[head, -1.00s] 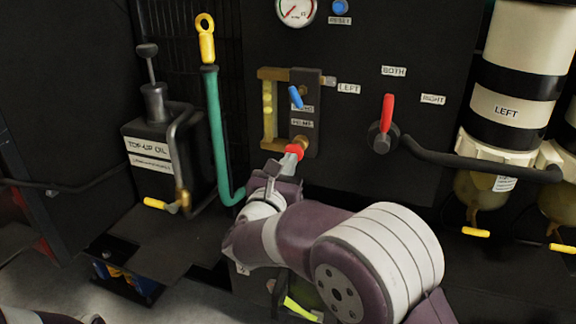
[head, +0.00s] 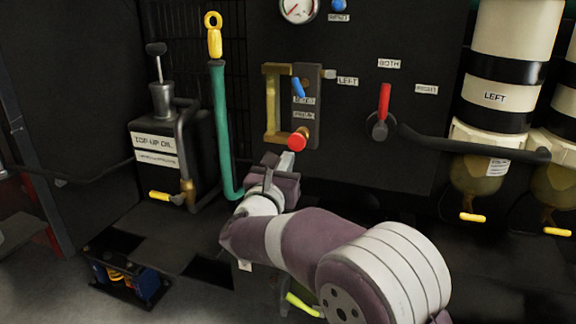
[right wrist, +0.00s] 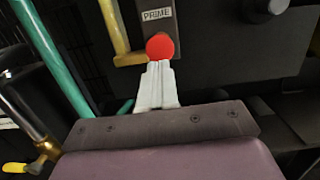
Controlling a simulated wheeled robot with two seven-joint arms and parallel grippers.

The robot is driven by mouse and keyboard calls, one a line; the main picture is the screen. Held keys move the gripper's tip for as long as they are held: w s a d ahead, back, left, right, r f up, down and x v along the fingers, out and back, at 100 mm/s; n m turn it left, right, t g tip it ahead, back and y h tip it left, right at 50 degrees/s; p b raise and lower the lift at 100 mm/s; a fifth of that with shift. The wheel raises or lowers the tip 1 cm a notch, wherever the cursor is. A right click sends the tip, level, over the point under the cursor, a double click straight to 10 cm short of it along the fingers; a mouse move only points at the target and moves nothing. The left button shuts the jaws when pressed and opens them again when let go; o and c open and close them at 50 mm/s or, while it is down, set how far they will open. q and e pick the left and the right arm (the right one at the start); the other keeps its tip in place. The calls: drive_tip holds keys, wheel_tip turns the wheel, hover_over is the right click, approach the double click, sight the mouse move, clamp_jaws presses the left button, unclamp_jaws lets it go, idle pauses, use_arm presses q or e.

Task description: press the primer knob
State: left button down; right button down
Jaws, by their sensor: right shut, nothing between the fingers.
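The primer knob is a round red knob (head: 297,141) on a brass fitting at the foot of a small dark plate on the black panel. A "PRIME" label shows above it in the right wrist view, where the red knob (right wrist: 160,46) is just beyond my fingertips. My right gripper (head: 288,158) is shut and empty, just below and in front of the knob, pointing up toward it. In the right wrist view the shut fingers (right wrist: 159,68) line up with the knob's lower edge. I cannot tell whether they touch it. My left gripper is out of view.
A blue lever (head: 298,88) and a brass-framed tube (head: 270,100) sit above and left of the knob. A red selector lever (head: 384,101) is to the right.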

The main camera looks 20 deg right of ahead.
drive_tip(key=p+v, duration=0.1)
drive_tip(key=v, duration=0.7)
drive_tip(key=shift+p, duration=0.4)
idle(0.5)
